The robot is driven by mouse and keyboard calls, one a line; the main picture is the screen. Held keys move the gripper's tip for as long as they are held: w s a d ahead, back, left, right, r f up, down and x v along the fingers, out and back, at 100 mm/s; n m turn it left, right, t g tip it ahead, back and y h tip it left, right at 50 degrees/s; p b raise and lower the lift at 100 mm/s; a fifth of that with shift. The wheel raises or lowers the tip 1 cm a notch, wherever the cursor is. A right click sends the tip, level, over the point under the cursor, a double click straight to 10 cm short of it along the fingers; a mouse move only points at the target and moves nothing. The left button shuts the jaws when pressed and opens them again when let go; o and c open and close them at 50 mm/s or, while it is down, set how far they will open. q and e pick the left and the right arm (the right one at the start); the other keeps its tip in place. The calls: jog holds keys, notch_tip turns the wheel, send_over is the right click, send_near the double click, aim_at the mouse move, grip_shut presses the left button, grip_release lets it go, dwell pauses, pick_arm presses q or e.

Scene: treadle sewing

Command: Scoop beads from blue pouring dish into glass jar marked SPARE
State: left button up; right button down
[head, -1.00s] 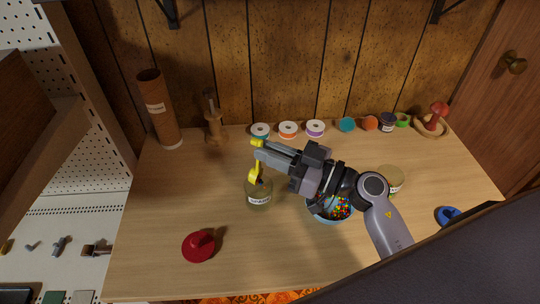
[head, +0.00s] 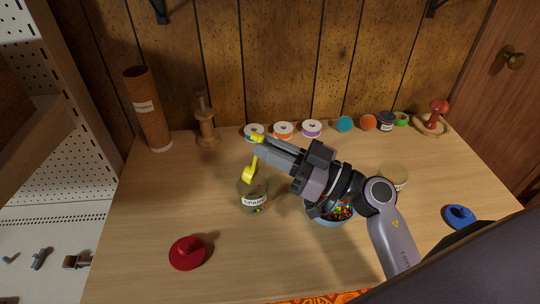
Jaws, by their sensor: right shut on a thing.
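The glass jar marked SPARE (head: 254,203) stands upright on the table left of centre, with a few beads visible low inside it. My right gripper (head: 258,147) is shut on a yellow scoop (head: 249,172), whose bowl hangs tilted over the jar's mouth. Whether beads are in the scoop cannot be told. The blue pouring dish (head: 334,220) stands right of the jar, partly hidden under my right arm, with multicoloured beads (head: 343,211) in it. My left gripper is not in view.
A red knobbed lid (head: 187,252) lies front left of the jar. Thread spools (head: 283,130) and small pots line the back. A lidded jar (head: 393,176) stands behind my right arm, and a blue item (head: 460,216) lies at right. The table's left side is largely clear.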

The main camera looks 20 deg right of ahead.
jog(key=shift+s+d+r+t, duration=0.2)
jog(key=shift+s+r+t, duration=0.1)
jog(key=shift+r, duration=0.3)
jog(key=w+a+g+p, duration=0.1)
jog(key=p, duration=0.4)
jog(key=w+g+h+p, duration=0.1)
jog(key=p, duration=0.5)
jog(key=shift+a+f+h+p, duration=0.2)
jog(key=shift+a+h+p, duration=0.1)
jog(key=shift+a, duration=0.05)
jog(key=shift+w+a+r+g+h, duration=0.1)
jog(key=shift+w+a+g+h, duration=0.2)
jog(key=shift+g, duration=0.1)
jog(key=shift+w+a+r+g+h, duration=0.25)
jog(key=shift+w+a+g+h, duration=0.3)
jog(key=shift+a+g+h, duration=0.1)
jog(key=shift+w+a+r+g+h, duration=0.25)
jog(key=shift+w+a+g+h, duration=0.3)
jog(key=shift+g+h, duration=0.1)
jog(key=w+a+f+g+h, duration=0.4)
jog(key=w+a+g+h, duration=0.1)
jog(key=g+h, duration=0.4)
jog(key=shift+w+f+g, duration=0.2)
jog(key=shift+w+g, duration=0.05)
jog(key=shift+g, duration=0.15)
dwell(1.3)
